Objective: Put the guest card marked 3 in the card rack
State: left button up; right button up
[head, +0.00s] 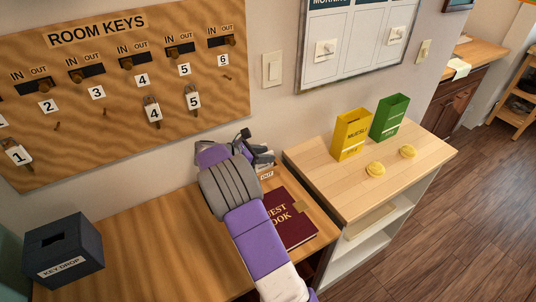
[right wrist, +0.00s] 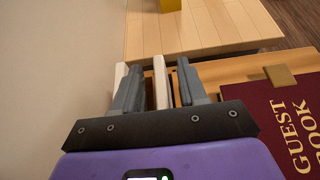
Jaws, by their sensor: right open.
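My right gripper (head: 257,147) is open over the back of the desk, close to the wall. In the right wrist view its two fingers (right wrist: 159,68) stand on either side of one upright cream slab (right wrist: 161,85). A second cream slab (right wrist: 121,74) stands beyond the left finger. I cannot tell whether these slabs are guest cards or parts of the card rack, and no number shows on them. A small piece labelled OUT (head: 267,175) shows just below the gripper, mostly hidden by it. No card marked 3 is readable. My left gripper is not in view.
A maroon guest book (head: 290,220) lies on the desk (head: 150,245) beside my arm. A black key drop box (head: 63,255) stands at left. A key board (head: 120,85) hangs above. A higher cabinet top (head: 330,185) at right holds yellow and green boxes.

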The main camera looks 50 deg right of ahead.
jog(key=p+v, duration=0.1)
jog(key=v, duration=0.9)
